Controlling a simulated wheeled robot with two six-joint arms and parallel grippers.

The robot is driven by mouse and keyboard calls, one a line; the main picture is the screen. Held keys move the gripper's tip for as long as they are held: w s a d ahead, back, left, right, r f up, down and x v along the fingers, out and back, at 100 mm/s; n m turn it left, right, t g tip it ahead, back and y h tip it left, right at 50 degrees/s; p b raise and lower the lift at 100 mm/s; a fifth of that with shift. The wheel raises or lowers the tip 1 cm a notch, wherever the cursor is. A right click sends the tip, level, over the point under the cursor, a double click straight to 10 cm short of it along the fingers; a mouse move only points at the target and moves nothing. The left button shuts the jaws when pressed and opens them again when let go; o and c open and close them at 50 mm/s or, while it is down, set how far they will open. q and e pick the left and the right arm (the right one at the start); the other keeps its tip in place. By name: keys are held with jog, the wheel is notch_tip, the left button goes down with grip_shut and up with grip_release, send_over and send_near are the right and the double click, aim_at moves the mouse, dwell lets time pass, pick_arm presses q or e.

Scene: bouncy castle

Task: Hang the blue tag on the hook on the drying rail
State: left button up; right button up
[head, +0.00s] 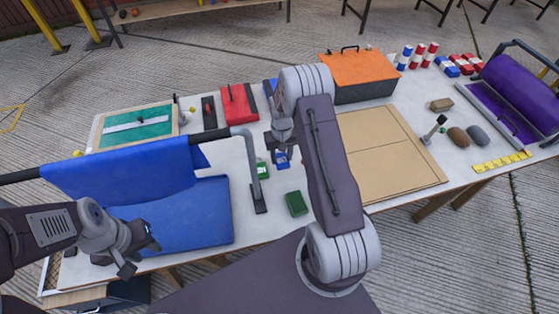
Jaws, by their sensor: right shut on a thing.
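My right gripper (282,146) is over the middle of the table, partly hidden by its own arm. It is shut on a small blue item (283,161), which looks like the blue tag. A dark rail (208,137) runs along the top of a blue sheet (120,180) at the left. A grey bent post (252,165) stands at its right end, left of my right gripper. I cannot make out a hook. My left gripper (138,258) is low at the left, over the near end of the blue sheet; its fingers look apart and empty.
A green box (296,203) and a small green item (262,170) lie near the post. An orange-lidded toolbox (358,75), a red case (239,103) and a tan board (390,150) surround the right arm. A purple roll (520,92) is far right.

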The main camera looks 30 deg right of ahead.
aim_at(280, 158)
jog(key=shift+w+a+f, duration=0.2)
jog(key=shift+w+f, duration=0.1)
jog(key=shift+w, duration=0.15)
notch_tip(280, 158, down, 3)
jog(key=shift+s+f+p, duration=0.1)
jog(key=shift+p, duration=0.35)
jog(key=shift+f, duration=0.2)
jog(key=shift+f+b, duration=0.25)
jog(key=shift+b, duration=0.05)
jog(key=o, duration=1.3)
jog(key=shift+r, duration=0.1)
notch_tip(280, 158, up, 9)
jog(key=shift+r+b, duration=0.1)
jog(key=shift+b, duration=0.4)
